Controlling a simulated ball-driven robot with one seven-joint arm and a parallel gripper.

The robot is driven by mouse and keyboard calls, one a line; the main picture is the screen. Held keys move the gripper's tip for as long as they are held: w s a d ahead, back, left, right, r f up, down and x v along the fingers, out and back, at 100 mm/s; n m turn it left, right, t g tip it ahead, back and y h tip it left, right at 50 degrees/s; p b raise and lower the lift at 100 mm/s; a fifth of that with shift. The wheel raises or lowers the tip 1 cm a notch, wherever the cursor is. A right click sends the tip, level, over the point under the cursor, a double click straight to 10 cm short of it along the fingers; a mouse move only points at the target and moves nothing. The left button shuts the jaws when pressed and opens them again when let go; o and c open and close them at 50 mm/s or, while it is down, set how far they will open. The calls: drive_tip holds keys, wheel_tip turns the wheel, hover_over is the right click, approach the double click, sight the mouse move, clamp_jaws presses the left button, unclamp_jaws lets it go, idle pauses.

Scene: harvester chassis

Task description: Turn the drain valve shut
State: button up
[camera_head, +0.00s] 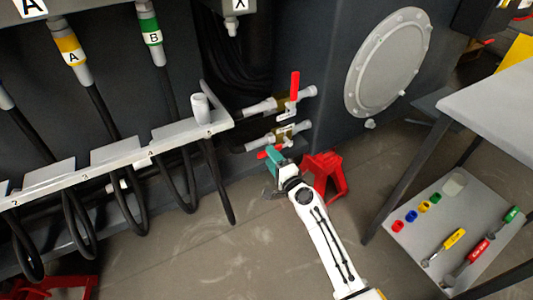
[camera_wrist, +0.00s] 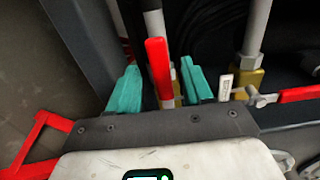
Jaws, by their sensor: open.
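Two valves sit on pipes low on the dark chassis; their tags are too small to read, so I cannot tell which is the drain valve. The lower valve (camera_head: 284,133) has a red handle (camera_wrist: 158,62) lying roughly along its pipe. The upper valve has a red handle (camera_head: 295,86) standing across its pipe; this handle also shows at the right of the wrist view (camera_wrist: 298,95). My gripper (camera_head: 271,156) is at the lower valve, its teal fingers (camera_wrist: 160,82) open on either side of the lower red handle. A gap shows on both sides of the handle.
A red stand (camera_head: 325,178) is close beside my gripper, and shows at the left of the wrist view (camera_wrist: 32,145). A numbered grey rack (camera_head: 120,152) with hanging hoses is to the left. A table (camera_head: 490,108) and low shelf with tools are at the right.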

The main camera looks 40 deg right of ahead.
drive_tip(key=shift+x, duration=1.75)
drive_tip(key=shift+c, duration=0.3)
clamp_jaws()
